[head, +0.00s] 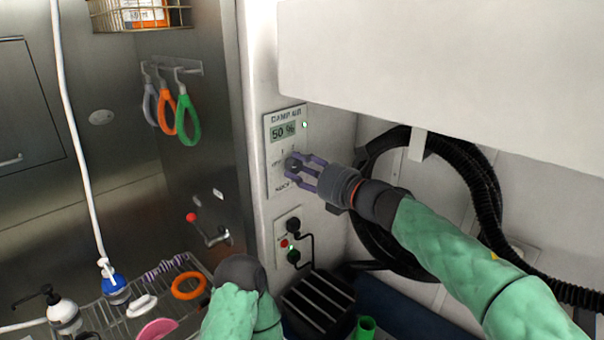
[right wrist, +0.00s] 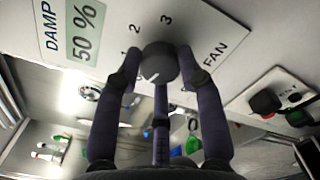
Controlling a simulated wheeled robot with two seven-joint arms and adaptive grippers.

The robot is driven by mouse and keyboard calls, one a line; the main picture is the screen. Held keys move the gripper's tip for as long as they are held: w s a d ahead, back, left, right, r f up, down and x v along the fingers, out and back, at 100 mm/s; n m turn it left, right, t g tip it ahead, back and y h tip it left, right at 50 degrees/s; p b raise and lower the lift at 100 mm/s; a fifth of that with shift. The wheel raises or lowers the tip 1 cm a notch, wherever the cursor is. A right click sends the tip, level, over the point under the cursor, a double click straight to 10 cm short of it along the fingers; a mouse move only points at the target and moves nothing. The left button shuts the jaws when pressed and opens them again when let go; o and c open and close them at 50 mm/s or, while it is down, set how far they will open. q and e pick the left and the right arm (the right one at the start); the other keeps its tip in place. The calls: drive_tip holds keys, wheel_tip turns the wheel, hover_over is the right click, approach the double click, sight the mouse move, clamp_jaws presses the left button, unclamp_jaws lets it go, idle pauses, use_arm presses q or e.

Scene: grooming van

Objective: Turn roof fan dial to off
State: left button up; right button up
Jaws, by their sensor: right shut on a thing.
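The roof fan dial (right wrist: 158,62) is a dark round knob on a pale wall panel (head: 286,118) with a "50 %" display. In the right wrist view the numbers 1, 2 and 3 and the word FAN surround it. A small white mark shows on its lower-left face; which label it points at is unclear. My right gripper (head: 303,170) has its purple fingers closed around the dial, also seen in the right wrist view (right wrist: 160,75). The fingers hide part of the dial and its markings. My left arm shows at the bottom of the head view, without its fingers.
Below the panel is a plate with a black and a red button (head: 284,243) and cables. A coiled black hose (head: 480,180) hangs at right. Coloured loops (head: 186,120) hang on hooks at left. A wire rack (head: 110,315) holds bottles and rings. A white cabinet (head: 440,70) overhangs my right arm.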

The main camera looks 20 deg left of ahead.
drive_tip(key=shift+w+d+r+n, duration=0.1)
drive_tip(key=shift+r+n, duration=0.2)
drive_tip(key=shift+n, duration=0.1)
drive_tip(key=o, duration=1.2)
drive_tip(key=shift+c, duration=0.2)
drive_tip(key=shift+f, duration=0.1)
drive_tip(key=shift+f, duration=0.1)
drive_tip(key=v, duration=1.2)
